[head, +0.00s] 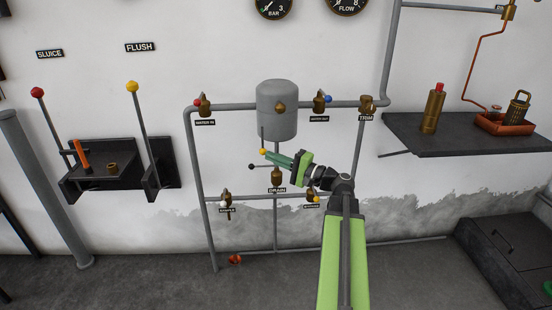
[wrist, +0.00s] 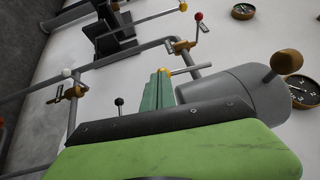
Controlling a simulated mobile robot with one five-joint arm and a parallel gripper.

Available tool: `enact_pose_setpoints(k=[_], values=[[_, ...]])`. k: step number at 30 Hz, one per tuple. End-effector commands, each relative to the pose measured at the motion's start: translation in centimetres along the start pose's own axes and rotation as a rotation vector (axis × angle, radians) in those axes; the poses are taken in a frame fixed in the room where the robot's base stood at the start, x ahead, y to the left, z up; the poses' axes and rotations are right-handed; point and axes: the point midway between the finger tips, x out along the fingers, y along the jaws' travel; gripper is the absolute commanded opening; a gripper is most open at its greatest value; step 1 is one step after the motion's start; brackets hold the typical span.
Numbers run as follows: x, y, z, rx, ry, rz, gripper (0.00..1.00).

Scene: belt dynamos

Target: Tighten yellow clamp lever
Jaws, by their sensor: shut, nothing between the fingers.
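My gripper (head: 268,155) is shut and empty. The fingers also show in the wrist view (wrist: 160,76). The clamp itself is not clear.
A black-knobbed lever (head: 251,166) is just below left of my fingertips, near the drain valve (head: 277,175). Pipes with several small valves surround the tank. A dark shelf (head: 455,135) with a brass bottle (head: 433,108) stands out at right; sluice and flush levers (head: 132,87) stand left.

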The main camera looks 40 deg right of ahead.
Motion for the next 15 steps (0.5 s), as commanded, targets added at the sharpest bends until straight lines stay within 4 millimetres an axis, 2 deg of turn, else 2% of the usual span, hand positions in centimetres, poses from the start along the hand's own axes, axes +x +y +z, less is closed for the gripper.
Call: enact_pose_setpoints(k=[5, 8, 10, 15], values=[[-0.5, 0.2, 0.0, 0.0, -0.001, 0.0, 0.0], [-1.7, 0.5, 0.0, 0.0, -0.003, 0.0, 0.0], [-2.9, 0.8, -0.1, 0.0, -0.006, 0.0, 0.0], [-7.7, 1.2, -0.1, 0.0, -0.003, 0.0, 0.0]])
